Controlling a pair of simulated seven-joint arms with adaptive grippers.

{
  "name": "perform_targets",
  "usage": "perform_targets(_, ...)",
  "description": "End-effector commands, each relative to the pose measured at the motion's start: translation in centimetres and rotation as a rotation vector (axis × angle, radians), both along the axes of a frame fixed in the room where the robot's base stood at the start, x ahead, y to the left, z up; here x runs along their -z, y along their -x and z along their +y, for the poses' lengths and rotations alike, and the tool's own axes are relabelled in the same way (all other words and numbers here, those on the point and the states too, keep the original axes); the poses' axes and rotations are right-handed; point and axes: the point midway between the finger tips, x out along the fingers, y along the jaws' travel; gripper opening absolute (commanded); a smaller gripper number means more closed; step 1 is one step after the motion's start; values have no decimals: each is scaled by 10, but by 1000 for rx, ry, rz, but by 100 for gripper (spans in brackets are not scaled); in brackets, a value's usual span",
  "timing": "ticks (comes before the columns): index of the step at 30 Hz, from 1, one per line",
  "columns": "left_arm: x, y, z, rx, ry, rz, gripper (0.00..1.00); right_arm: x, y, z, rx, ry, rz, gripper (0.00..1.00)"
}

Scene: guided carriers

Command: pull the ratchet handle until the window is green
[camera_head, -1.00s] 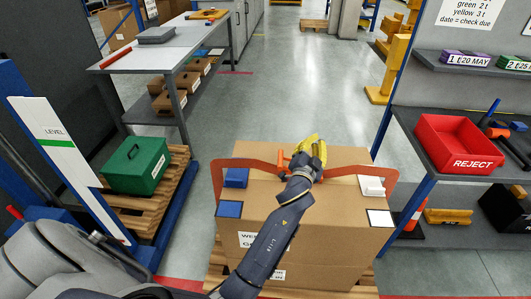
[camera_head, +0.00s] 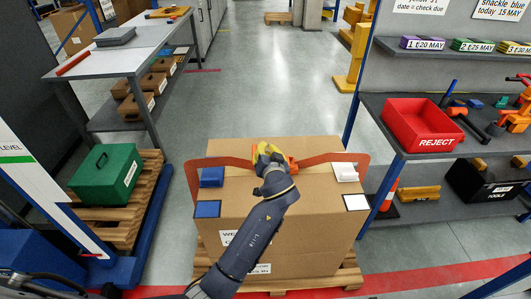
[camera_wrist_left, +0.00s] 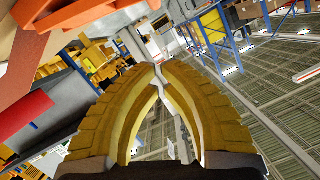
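A brown carton (camera_head: 290,225) stands on a pallet with an orange strap (camera_head: 325,158) arched over its top. An orange part (camera_head: 291,163), likely the ratchet, shows at the strap's middle, partly behind my left wrist; its handle is not clear. My left gripper (camera_head: 266,150) is over the carton's top, right beside that orange part. In the left wrist view its yellow fingers (camera_wrist_left: 160,70) meet at the tips with nothing seen between them. Orange surfaces (camera_wrist_left: 75,15) are close at that view's upper left. No indicator window is visible. My right gripper is not in view.
A green box (camera_head: 106,175) is on a pallet at left. A red reject bin (camera_head: 423,126) is on the right shelf. The aisle behind is clear.

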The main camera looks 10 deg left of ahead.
Motion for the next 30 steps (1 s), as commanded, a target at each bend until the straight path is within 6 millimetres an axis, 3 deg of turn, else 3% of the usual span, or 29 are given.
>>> perform_targets(12,17,-63,29,0,-5,2,0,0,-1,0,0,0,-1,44)
perform_targets(21,45,-57,40,2,-2,1,0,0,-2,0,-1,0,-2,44)
perform_targets(30,52,-56,43,0,-2,1,0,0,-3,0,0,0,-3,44)
